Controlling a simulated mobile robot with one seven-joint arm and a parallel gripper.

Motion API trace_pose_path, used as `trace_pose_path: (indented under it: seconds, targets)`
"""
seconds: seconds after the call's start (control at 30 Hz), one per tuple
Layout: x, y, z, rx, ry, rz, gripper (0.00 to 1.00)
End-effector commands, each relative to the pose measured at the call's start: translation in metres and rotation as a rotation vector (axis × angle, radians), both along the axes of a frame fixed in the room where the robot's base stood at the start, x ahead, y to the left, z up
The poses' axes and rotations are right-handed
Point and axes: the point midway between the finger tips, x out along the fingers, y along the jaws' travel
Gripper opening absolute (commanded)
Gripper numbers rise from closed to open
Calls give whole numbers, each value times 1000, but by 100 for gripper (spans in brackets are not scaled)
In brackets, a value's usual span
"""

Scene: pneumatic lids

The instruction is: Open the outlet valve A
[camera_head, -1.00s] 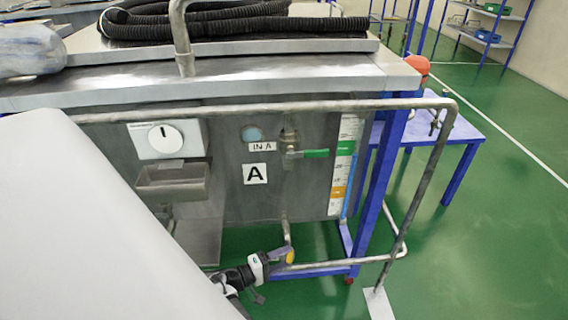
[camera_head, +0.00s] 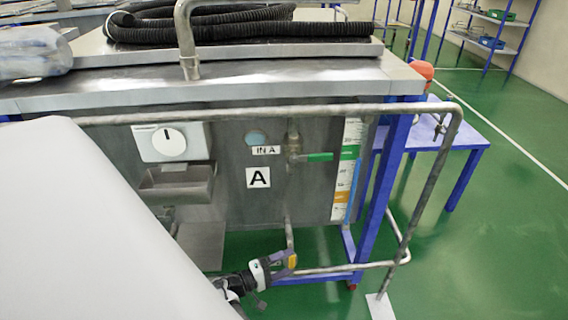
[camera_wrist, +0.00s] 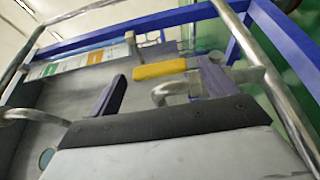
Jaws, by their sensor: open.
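The yellow handle (camera_head: 292,261) of the low valve sits at the foot of a vertical pipe below the tank marked A. In the wrist view the yellow handle (camera_wrist: 160,69) lies across the gap between my two dark fingers. My gripper (camera_head: 281,264) is open, with its fingers at the handle in the head view. One finger is left of the handle and the other is at its right end in the wrist view (camera_wrist: 160,85). I cannot tell whether either touches it.
A metal rail (camera_head: 300,108) runs across the tank front and bends down at the right. A green-handled valve (camera_head: 318,157), by the IN A label (camera_head: 266,150), is higher up. A blue frame leg (camera_head: 384,190) stands right. Green floor (camera_head: 480,240) is open beyond.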

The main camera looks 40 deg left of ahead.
Motion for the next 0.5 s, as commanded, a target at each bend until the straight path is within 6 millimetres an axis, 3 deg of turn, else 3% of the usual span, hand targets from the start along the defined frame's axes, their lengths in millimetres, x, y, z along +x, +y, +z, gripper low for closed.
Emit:
trace_pose_path:
  seconds: [0.17, 0.5]
  targets:
    - [-13, 5, -1, 1, 0, 4, 84]
    - [-63, 21, -2, 1, -1, 3, 84]
